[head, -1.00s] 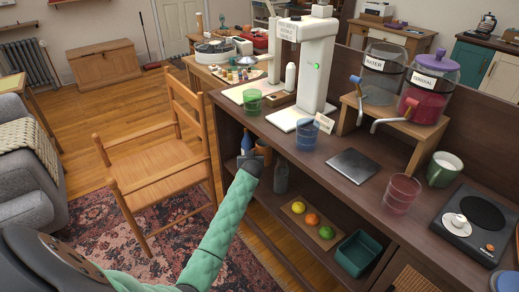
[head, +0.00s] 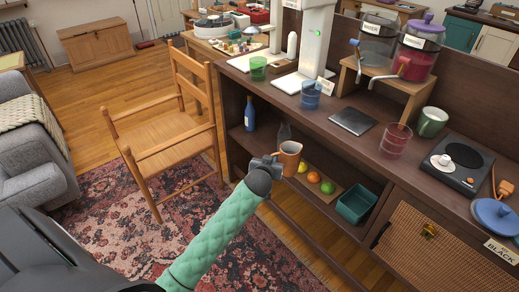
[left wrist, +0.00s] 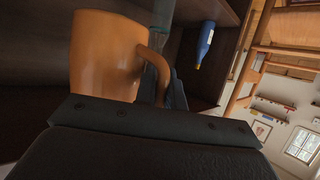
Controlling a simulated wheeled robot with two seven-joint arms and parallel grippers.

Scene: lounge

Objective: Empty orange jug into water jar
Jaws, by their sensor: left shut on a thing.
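The orange jug (head: 288,158) is upright in front of the lower shelf. My left gripper (head: 272,163) is shut on its handle. The left wrist view shows the jug (left wrist: 105,55) large and close, with its handle (left wrist: 156,72) at the dark fingers. The jug's contents are hidden. The water jar (head: 378,40), clear and labelled WATER, stands on a small wooden stand at the back of the counter, beside the red-filled cordial jar (head: 416,55). My right gripper is in neither view.
The lower shelf holds a blue bottle (head: 250,114), a grey bottle (head: 285,132), fruit on a board (head: 340,192) and a green bin (head: 356,205). Glasses, a mug (head: 432,122) and a hot plate (head: 458,158) stand on the counter (head: 340,140). A wooden chair (head: 165,140) stands left.

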